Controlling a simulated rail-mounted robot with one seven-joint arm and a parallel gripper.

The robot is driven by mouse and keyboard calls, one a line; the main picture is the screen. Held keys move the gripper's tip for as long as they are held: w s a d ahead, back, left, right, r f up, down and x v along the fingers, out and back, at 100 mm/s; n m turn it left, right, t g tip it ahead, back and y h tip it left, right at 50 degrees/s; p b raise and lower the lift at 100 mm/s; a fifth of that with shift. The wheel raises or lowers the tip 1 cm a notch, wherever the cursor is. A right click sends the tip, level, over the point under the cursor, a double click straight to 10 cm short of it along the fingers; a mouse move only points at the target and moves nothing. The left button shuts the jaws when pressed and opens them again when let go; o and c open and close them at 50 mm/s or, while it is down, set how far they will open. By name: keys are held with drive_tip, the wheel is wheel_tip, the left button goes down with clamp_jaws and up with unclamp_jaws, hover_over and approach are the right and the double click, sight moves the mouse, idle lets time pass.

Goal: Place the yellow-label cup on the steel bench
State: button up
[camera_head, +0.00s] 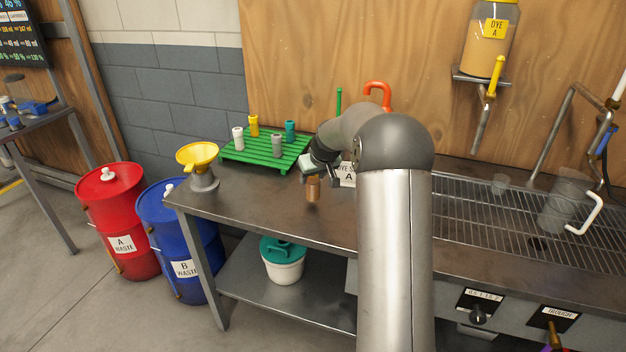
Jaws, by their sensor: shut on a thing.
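My gripper (317,176) points down over the steel bench (255,205), left of my forearm. It is shut on a small amber-brown cup (313,191). The cup is upright, with its lower part showing below the fingers. No yellow label can be made out on it at this size. I cannot tell whether its base touches the bench top or hangs just above it. My arm hides the middle of the bench and part of a white "DYE A" sign (347,175).
A green rack (262,160) with several small coloured bottles stands behind left. A yellow funnel (197,155) sits at the bench's left end. A grated trough (470,210) with a clear pitcher (565,205) is at right. Bench top left of the cup is clear.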

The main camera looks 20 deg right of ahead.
drive_tip(key=shift+f, duration=0.8)
drive_tip(key=shift+f, duration=0.1)
drive_tip(key=shift+f, duration=0.15)
drive_tip(key=o, duration=1)
drive_tip(key=shift+o, duration=0.2)
